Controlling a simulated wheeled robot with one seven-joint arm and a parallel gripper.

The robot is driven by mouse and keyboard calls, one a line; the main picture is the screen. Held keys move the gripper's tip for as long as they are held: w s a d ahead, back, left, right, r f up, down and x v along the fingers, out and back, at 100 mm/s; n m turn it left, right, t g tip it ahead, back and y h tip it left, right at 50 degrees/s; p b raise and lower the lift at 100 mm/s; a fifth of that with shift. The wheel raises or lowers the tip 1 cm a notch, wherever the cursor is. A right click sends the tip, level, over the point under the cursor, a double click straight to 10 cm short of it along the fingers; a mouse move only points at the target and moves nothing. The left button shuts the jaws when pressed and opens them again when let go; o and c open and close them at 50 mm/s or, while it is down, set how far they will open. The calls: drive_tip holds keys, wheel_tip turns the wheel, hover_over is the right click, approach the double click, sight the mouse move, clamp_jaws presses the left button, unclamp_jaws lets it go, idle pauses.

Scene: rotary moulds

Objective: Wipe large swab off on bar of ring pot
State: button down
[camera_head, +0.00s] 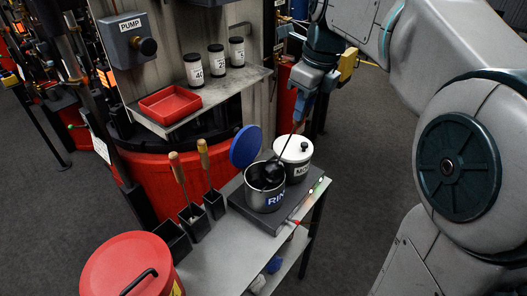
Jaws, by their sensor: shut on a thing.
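My gripper (303,108) is shut on the large swab (273,172), above and to the right of the ring pot (265,196). The swab's thin dark shaft slants down to the left from the fingers. Its black head is at the mouth of the pot, within the rim as seen from here. I cannot tell whether it touches the bar. The pot is a steel can marked "RIN", with its blue lid (246,146) standing open behind it. The bar across the pot cannot be made out.
A white-lidded pot (295,152) stands close behind and right of the ring pot. Two wooden-handled tools stand in black holders (214,203) to the left. A red lidded bin (130,268) is front left.

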drive_tip(key=shift+w+r+p, duration=0.1)
drive_tip(key=shift+r+p, duration=0.05)
drive_tip(key=shift+p, duration=0.3)
drive_tip(key=shift+w+d+p, duration=0.5)
drive_tip(key=shift+w+p, duration=0.15)
drive_tip(key=shift+p, duration=0.1)
idle(1.1)
drive_tip(key=shift+r, duration=0.15)
wheel_tip(320, 180, up, 3)
drive_tip(key=shift+f+p, duration=0.15)
drive_tip(key=shift+p, duration=0.4)
drive_tip(key=shift+a, duration=0.1)
idle(0.3)
